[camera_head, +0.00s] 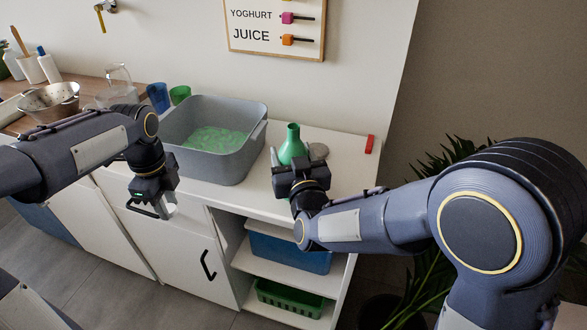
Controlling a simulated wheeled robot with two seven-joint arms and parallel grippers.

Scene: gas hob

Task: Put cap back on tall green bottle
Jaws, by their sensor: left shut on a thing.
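The tall green bottle (292,146) stands upright on the white counter, with its narrow open neck up and no cap on it. My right gripper (295,168) is just in front of the bottle and hides its lower part. I cannot see whether its fingers touch the bottle or how far they are open. My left gripper (158,205) points down in front of the counter's front edge, left of the bottle. It is shut on a small pale thing (172,208), mostly hidden by the gripper. I cannot tell whether this is the cap.
A grey tub (243,163) with green contents stands left of the bottle. A flat grey round thing (319,151) lies behind the bottle on its right. A small red block (369,144) is near the counter's right edge. A metal colander (50,101) and cups stand further left.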

